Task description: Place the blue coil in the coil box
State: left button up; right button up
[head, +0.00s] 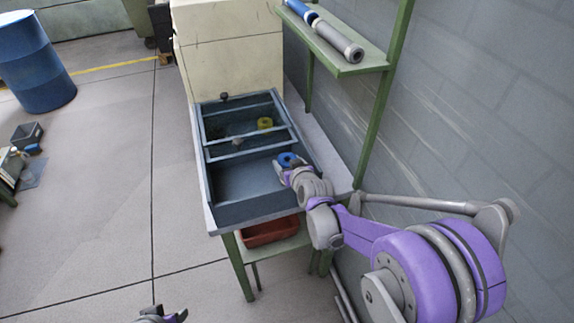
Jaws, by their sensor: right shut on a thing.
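The blue coil (287,159) is at my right gripper (286,167), which is shut on it. They are over the right side of the blue-grey box (212,205) on the table. I cannot tell whether the coil touches the box. The front compartment looks empty. A yellow coil (265,123) lies in the back compartment. Only a small part of my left gripper (178,316) shows at the bottom edge, well away from the box, and its jaw state is unclear.
A green shelf (350,69) with a blue tube and a grey tube (338,41) is on the wall at the right. A red bin (268,231) sits under the table. A blue barrel (35,62) stands far left.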

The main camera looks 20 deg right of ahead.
jog(key=shift+f, duration=0.3)
